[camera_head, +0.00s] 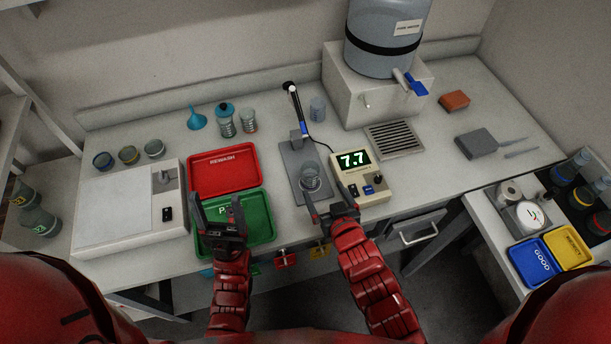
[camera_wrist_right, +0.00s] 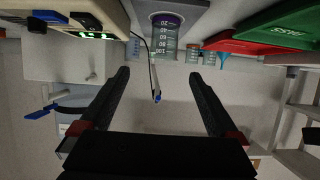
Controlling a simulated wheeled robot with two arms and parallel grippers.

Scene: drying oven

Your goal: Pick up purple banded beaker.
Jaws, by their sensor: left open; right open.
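The purple banded beaker (camera_head: 311,178) is a clear glass standing on the grey stand plate of the meter. In the right wrist view the beaker (camera_wrist_right: 165,42) shows a purple band and white volume marks, just beyond the fingertips near the top of the picture. My right gripper (camera_head: 332,203) is open and empty at the near side of the stand, close to the beaker; its fingers (camera_wrist_right: 158,75) are spread, with nothing between them. My left gripper (camera_head: 217,208) is open and empty over the green tray.
The meter reading 7.7 (camera_head: 362,177) stands right of the beaker, and the probe arm (camera_head: 294,105) rises behind it. The red tray (camera_head: 222,171) and green tray (camera_head: 258,225) lie left. A white boxy device (camera_head: 115,210) stands further left. Several other beakers stand at the back.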

